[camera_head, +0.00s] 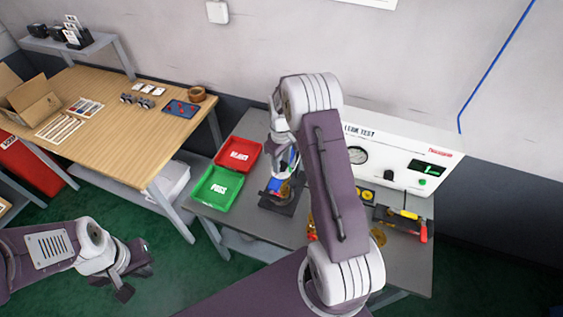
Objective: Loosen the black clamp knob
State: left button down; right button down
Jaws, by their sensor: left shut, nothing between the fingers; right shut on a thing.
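A small fixture with a black base (279,203) stands on the grey bench (238,214), with blue and brass-coloured parts on it. My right gripper (284,172) is over this fixture, pointing down. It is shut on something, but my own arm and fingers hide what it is. I cannot make out the black clamp knob there. My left gripper (135,283) is low at the left, over the green floor, shut and empty, well apart from the bench.
A red tray (238,154) and a green tray (217,188) lie left of the fixture. A white leak test unit (400,157) with a gauge stands behind. A tool holder (403,220) is at the right. A wooden table (150,120) stands left.

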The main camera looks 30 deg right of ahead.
jog(key=shift+w+r, duration=0.1)
jog(key=c, duration=0.9)
grip_release()
notch_tip(320, 180, up, 9)
jog(key=shift+b, duration=1.05)
